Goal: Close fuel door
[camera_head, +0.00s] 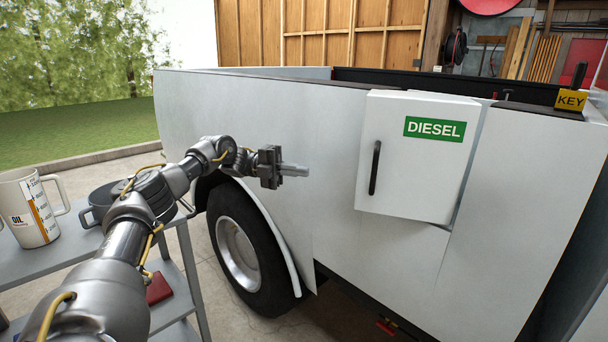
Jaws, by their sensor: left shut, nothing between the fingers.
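The fuel door (415,165) is a white panel with a green DIESEL label and a dark vertical handle (374,168) near its left edge. It sits on the side of the white pickup bed (300,110). My left gripper (294,170) is shut and empty, left of the door and apart from the handle, in front of the bed side above the wheel. My right gripper is not in view.
A grey cart (70,248) at the left holds a white oil jug (32,210) and a dark pan (98,203). The truck's wheel (240,252) is below my left gripper. A yellow KEY tag (570,100) is at the top right. The space before the door is clear.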

